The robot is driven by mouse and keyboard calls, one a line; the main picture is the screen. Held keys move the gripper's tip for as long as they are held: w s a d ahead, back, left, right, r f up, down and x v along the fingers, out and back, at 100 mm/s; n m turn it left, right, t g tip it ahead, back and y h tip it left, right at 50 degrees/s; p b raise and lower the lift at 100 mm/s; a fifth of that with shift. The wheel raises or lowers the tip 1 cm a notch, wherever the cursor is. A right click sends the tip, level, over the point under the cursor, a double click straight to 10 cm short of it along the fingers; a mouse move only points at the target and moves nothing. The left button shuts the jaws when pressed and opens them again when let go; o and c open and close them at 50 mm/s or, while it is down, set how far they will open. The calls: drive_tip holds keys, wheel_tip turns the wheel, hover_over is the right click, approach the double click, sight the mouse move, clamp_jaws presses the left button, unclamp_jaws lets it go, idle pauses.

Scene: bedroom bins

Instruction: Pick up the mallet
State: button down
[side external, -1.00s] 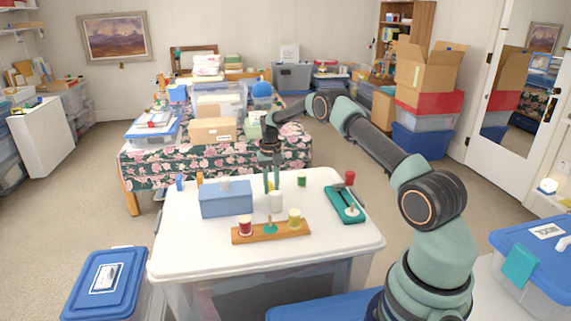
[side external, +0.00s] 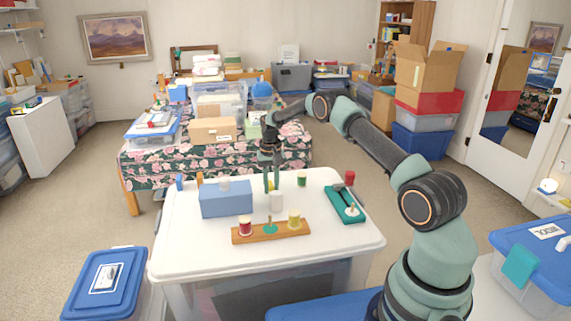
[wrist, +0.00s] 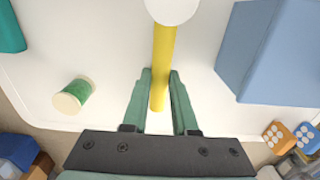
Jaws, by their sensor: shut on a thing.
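The mallet has a yellow handle (wrist: 160,70) and a white head (wrist: 172,8), cut off by the top edge of the wrist view. In the side view its white head (side external: 276,201) shows at the white table lid, with a bit of yellow handle behind it. My gripper (wrist: 160,78) has one green finger on each side of the handle near its free end, shut on it. In the side view my gripper (side external: 271,187) points down behind the head. I cannot tell whether the mallet touches the lid or is just above it.
A blue box (side external: 227,200) stands left of the mallet. A green spool (side external: 302,180) and a teal tray (side external: 343,206) are to the right. A wooden rack (side external: 270,233) with spools lies in front. The lid's front left is clear.

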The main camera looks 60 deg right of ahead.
sight(271, 187)
drive_tip(key=shift+r, duration=0.1)
wheel_tip(271, 187, up, 20)
drive_tip(key=s+a+f+t, duration=0.1)
drive_tip(key=s+a, duration=0.3)
drive_tip(key=a, duration=0.5)
drive_tip(key=shift+s+a+f, duration=0.35)
drive_tip(key=shift+f, duration=0.25)
drive_tip(key=shift+f, duration=0.1)
drive_tip(key=shift+f, duration=1.7)
drive_tip(key=shift+f, duration=0.1)
wheel_tip(271, 187, down, 7)
wheel_tip(271, 187, up, 11)
idle(0.4)
